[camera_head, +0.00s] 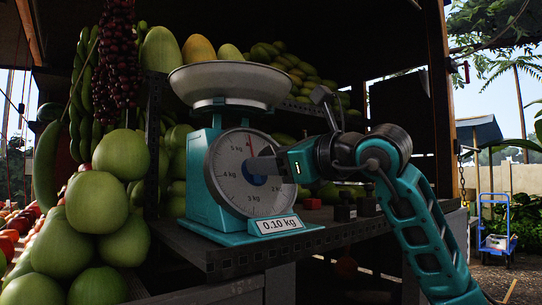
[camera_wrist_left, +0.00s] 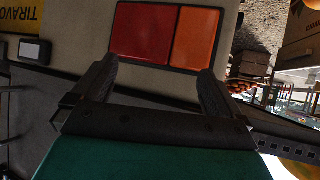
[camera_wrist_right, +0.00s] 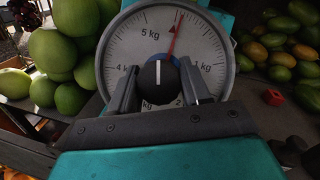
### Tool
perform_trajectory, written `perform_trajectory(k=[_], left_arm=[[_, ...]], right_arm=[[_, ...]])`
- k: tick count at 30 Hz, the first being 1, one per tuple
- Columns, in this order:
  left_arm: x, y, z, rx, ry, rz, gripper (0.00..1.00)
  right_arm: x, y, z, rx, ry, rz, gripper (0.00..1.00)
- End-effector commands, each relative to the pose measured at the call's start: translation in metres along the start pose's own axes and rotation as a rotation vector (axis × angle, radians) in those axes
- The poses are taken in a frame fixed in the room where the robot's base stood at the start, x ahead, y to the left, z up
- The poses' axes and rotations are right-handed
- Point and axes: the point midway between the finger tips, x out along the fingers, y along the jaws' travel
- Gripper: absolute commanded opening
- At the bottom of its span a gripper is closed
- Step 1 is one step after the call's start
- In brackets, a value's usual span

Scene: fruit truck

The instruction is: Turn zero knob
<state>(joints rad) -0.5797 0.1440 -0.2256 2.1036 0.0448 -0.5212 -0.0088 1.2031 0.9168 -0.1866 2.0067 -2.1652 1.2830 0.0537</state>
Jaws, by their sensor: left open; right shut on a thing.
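A teal kitchen-type scale (camera_head: 203,210) with a round white dial (camera_head: 228,180) and a shallow metal pan (camera_head: 230,85) stands on the dark counter. In the right wrist view a black knob (camera_wrist_right: 158,80) with a white line sits at the middle of the dial (camera_wrist_right: 125,50). The white line is about upright. My right gripper (camera_head: 265,165) is at the dial, its fingers (camera_wrist_right: 158,85) shut on the knob from both sides. The red needle (camera_wrist_right: 176,35) points up and slightly right. My left gripper (camera_wrist_left: 158,75) is open and empty.
Large green fruits (camera_head: 95,200) are piled left of the scale. Small dark and red blocks (camera_wrist_right: 273,97) lie to the right. A red and orange panel (camera_wrist_left: 145,35) faces my left gripper.

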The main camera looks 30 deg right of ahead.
Motion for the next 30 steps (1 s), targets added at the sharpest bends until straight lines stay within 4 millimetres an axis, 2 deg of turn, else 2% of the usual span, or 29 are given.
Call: perform_trajectory(k=[4, 13, 30], left_arm=[[-0.006, -0.002, -0.009, 0.004, 0.005, -0.006, 1.00], [-0.019, -0.006, -0.014, 0.008, -0.009, -0.018, 1.00], [-0.044, -0.004, -0.053, 0.009, -0.006, -0.016, 1.00]], right_arm=[[0.000, -0.003, 0.002, -0.121, 0.005, 0.055, 0.17], [0.000, -0.004, 0.004, -0.376, 0.004, 0.178, 0.17], [0.000, -0.003, 0.003, -0.763, 0.002, 0.363, 0.17]])
